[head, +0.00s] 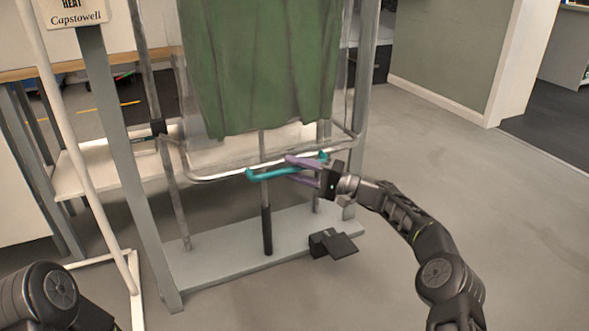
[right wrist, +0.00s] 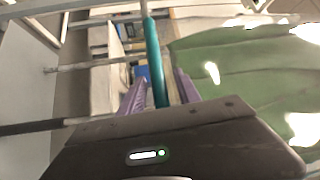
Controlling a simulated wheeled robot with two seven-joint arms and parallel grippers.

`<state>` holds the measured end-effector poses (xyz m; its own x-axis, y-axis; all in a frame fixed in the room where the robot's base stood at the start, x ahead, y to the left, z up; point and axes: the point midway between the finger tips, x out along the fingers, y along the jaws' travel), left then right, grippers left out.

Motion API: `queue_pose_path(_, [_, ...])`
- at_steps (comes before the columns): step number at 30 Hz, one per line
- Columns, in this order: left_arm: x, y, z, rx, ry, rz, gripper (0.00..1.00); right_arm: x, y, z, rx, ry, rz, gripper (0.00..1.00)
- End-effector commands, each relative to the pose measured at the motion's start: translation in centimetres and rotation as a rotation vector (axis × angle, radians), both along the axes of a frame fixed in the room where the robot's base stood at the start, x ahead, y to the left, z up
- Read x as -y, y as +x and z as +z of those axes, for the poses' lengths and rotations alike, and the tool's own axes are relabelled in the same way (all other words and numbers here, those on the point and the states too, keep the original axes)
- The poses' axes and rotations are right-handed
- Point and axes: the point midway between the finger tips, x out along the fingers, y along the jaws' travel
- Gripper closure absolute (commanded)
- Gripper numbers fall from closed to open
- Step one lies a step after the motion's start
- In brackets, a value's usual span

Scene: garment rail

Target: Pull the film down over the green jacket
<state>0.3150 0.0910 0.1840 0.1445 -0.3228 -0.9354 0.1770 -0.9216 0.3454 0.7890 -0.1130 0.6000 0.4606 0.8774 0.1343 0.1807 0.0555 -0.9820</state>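The green jacket (head: 262,70) hangs in the upper middle of the head view; its top is cut off. Clear film shows faintly around it, and its exact lower edge is hard to make out. A metal hoop (head: 213,178) lies just below the jacket's hem, with a teal handle (head: 262,173) at its front. My right gripper (head: 291,168) has its purple fingers on either side of the handle, apart and not visibly closed on it. The right wrist view shows the teal handle (right wrist: 153,50) between the fingers and the jacket (right wrist: 245,70) to the right. My left gripper is out of view.
Grey uprights (head: 125,150) and a grey base plate (head: 220,262) form the stand. A black pedal (head: 333,243) sits at the base's right front. A white shelf (head: 95,170) is at left. The floor (head: 480,220) on the right is clear apart from my arm.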

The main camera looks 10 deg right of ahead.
Motion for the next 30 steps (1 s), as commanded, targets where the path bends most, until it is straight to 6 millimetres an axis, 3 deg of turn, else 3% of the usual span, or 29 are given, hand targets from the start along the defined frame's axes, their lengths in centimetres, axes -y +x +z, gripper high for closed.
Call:
queue_pose_path(5, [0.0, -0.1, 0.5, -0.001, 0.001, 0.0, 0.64, 1.2, -0.5, 0.0, -0.001, -0.001, -0.002, 0.6])
queue_pose_path(18, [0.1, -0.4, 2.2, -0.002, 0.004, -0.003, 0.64, 6.6, -3.4, -0.9, -0.001, 0.0, -0.001, 0.6])
queue_pose_path(30, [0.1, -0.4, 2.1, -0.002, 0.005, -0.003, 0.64, 6.7, -3.6, -1.2, -0.004, -0.001, 0.001, 0.6])
